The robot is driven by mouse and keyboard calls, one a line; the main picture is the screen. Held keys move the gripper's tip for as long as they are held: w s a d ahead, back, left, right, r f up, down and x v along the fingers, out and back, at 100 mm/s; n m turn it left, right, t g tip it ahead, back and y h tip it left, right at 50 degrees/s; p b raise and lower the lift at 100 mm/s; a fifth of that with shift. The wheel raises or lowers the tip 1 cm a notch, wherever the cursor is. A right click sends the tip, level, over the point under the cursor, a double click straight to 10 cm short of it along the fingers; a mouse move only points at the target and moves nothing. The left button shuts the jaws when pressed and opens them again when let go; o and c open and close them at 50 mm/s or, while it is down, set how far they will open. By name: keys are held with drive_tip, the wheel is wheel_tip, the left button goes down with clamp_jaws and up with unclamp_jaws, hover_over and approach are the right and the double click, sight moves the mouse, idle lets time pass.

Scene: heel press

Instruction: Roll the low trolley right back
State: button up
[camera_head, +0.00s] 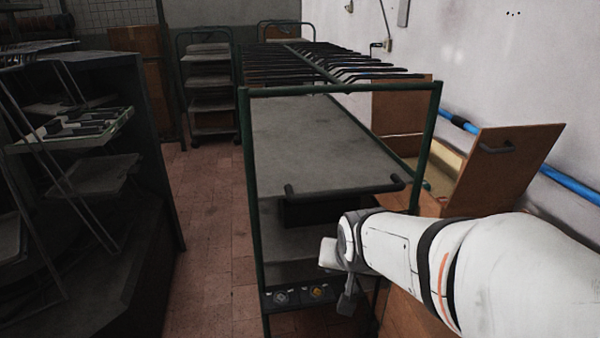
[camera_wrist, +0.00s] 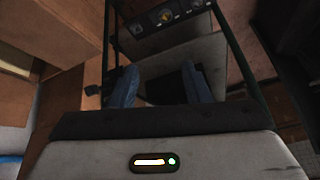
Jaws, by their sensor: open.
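A green-framed trolley (camera_head: 440,130) with grey shelves stands in the middle of the head view. I cannot tell for sure that it is the low trolley. A dark bar handle (camera_head: 345,188) runs across the front of its upper grey shelf, with a dark recess or box below. My gripper (camera_head: 338,278) is in front of the frame's right half, below the handle and apart from it. In the wrist view my gripper (camera_wrist: 160,88) is open, its two blue-grey fingers apart with nothing seen between them but a dark shape (camera_wrist: 165,85) beyond. My arm hides the trolley's lower right.
Dark rods (camera_head: 330,65) lie across the trolley's top. A panel with knobs (camera_head: 300,294) sits low at its front. A wooden box with a handled flap (camera_head: 505,165) stands at the right wall. Dark shelving (camera_head: 110,220) is at left. The tiled aisle (camera_head: 215,225) is clear.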

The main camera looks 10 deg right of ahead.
sight(351, 196)
drive_tip(key=w+d+m+t+b, duration=0.1)
drive_tip(key=w+d+m+t, duration=0.2)
drive_tip(key=w, duration=0.3)
drive_tip(key=w+d+m+t+b, duration=0.1)
drive_tip(key=w+d+m+t, duration=0.2)
drive_tip(key=w+m+t, duration=0.3)
drive_tip(key=w+d+m+t+y+b, duration=0.1)
drive_tip(key=w+d+m+t, duration=0.2)
drive_tip(key=w+m+t, duration=0.2)
drive_tip(key=shift+w+d, duration=0.2)
drive_tip(key=shift+w, duration=0.35)
drive_tip(key=shift+w+d, duration=0.2)
drive_tip(key=shift+w, duration=0.3)
drive_tip(key=w+r, duration=0.1)
drive_tip(key=w, duration=0.5)
drive_tip(key=shift+w+r+p, duration=0.15)
drive_tip(key=shift+w+p, duration=0.15)
drive_tip(key=shift+p, duration=0.15)
drive_tip(key=shift+c, duration=0.3)
clamp_jaws()
